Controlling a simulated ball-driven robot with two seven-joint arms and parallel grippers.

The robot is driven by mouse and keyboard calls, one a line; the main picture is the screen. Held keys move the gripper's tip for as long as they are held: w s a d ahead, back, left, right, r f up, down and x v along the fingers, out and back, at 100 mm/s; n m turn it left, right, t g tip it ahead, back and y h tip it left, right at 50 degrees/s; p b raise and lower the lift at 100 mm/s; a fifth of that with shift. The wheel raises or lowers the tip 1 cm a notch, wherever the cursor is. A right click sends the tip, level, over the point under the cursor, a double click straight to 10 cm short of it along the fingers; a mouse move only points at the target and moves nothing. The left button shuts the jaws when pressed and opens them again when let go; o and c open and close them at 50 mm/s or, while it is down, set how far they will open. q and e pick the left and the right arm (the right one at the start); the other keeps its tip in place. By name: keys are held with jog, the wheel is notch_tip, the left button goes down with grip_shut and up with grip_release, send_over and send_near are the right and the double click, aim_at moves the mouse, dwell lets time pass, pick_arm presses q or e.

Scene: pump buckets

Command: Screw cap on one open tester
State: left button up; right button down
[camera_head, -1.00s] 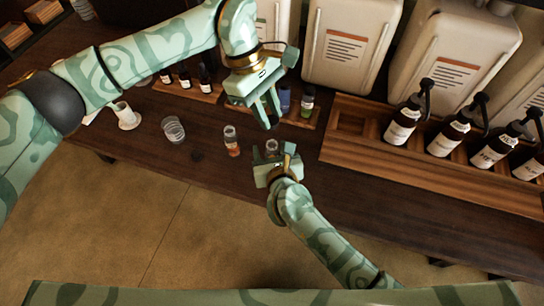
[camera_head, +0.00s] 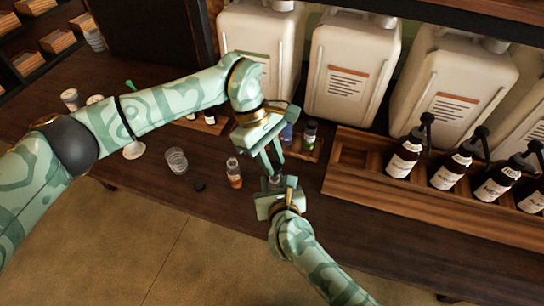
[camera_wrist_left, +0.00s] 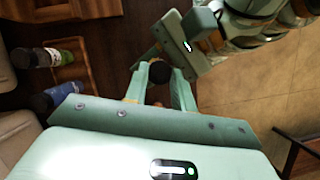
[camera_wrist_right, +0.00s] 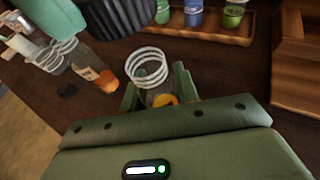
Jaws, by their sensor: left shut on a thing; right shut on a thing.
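My left gripper (camera_head: 272,158) comes down from above and is shut on a black cap, seen between its fingers in the left wrist view (camera_wrist_left: 158,73) and large and dark in the right wrist view (camera_wrist_right: 122,14). My right gripper (camera_head: 277,184) is shut on an open glass tester (camera_wrist_right: 150,68) with pale thread rings at its mouth and orange contents low down. The held cap is above and to one side of that tester in the right wrist view; the exact gap is unclear. Another open tester with orange liquid (camera_head: 234,174) stands on the counter to the left.
A loose black cap (camera_head: 199,186) lies on the counter near a clear glass (camera_head: 176,160). Small capped bottles (camera_head: 310,135) stand in a wooden tray behind the grippers. A wooden rack (camera_head: 345,185) with pump bottles (camera_head: 405,152) is at the right; large white canisters (camera_head: 350,75) stand behind.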

aim_at(274, 167)
pick_arm(q)
jog(key=shift+f, duration=0.3)
jog(key=shift+f, duration=0.15)
jog(key=shift+f, duration=0.75)
jog(key=shift+f, duration=0.6)
dwell(0.4)
jog(key=m, duration=0.2)
jog(key=m+g+y, duration=0.1)
jog(key=m, duration=0.2)
jog(key=shift+w+d+y, duration=0.15)
jog(key=shift+d+y, duration=0.05)
jog(key=shift+y, duration=0.1)
jog(key=m, duration=0.2)
jog(key=m+y, duration=0.1)
jog(key=m, duration=0.1)
jog(key=shift+d+m+g+y, duration=0.1)
jog(key=shift+m+g+y, duration=0.2)
jog(key=shift+m+g, duration=0.1)
